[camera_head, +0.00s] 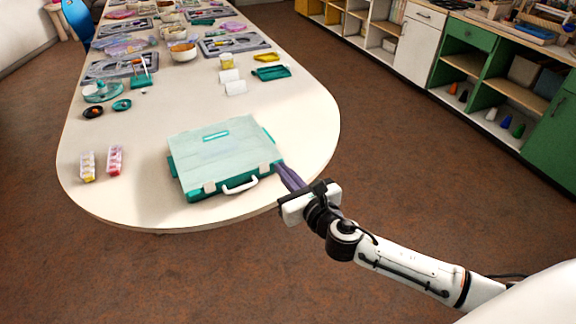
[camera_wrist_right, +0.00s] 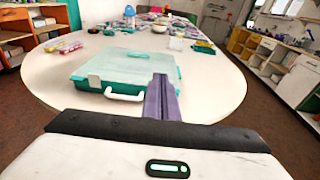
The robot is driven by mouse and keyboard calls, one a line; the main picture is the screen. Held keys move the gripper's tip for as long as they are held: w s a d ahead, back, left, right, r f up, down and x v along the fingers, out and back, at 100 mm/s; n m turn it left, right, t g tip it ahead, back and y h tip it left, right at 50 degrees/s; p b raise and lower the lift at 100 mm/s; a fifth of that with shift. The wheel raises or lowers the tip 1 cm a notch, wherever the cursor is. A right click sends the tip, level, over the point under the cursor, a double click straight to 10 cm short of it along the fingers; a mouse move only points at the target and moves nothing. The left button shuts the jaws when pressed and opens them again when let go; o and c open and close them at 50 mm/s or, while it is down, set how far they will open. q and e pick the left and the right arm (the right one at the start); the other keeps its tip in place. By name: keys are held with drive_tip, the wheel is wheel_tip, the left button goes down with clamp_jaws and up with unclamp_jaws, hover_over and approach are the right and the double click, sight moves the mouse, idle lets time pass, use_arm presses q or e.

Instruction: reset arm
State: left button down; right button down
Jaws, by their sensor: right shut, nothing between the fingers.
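My right gripper (camera_head: 287,174) comes in from the lower right in the head view. Its purple fingers are shut with nothing between them and point at the right edge of a teal case. The fingers (camera_wrist_right: 161,88) also show upright in the middle of the right wrist view. The teal case (camera_head: 220,152) has a pale lid, white latches and a white handle; it lies flat and closed near the table's front end. It also shows in the right wrist view (camera_wrist_right: 125,66). I cannot tell whether the fingertips touch the case. My left gripper is not in view.
The white table (camera_head: 305,118) has a rounded front end. Two small bead boxes, one yellow and white (camera_head: 87,166), one red (camera_head: 115,160), stand left of the case. Trays, bowls and boxes fill the far part. Green shelving (camera_head: 490,75) stands at the right beyond open floor.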

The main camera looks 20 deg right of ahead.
drive_tip(key=shift+s+r, duration=0.85)
drive_tip(key=shift+s, duration=0.05)
drive_tip(key=s+a+f+m+g, duration=0.3)
drive_tip(key=s+f+m, duration=0.8)
drive_tip(key=m, duration=0.6)
drive_tip(key=s+a+f+m+g+y, duration=0.1)
drive_tip(key=s+a+f+m+g, duration=0.2)
drive_tip(key=s+f+m, duration=0.8)
drive_tip(key=s+m+g, duration=0.1)
drive_tip(key=s+m, duration=0.4)
drive_tip(key=m, duration=0.1)
drive_tip(key=shift+f+m+g+y, duration=0.15)
drive_tip(key=shift+m+g+y, duration=0.15)
drive_tip(key=shift+m+g, duration=0.1)
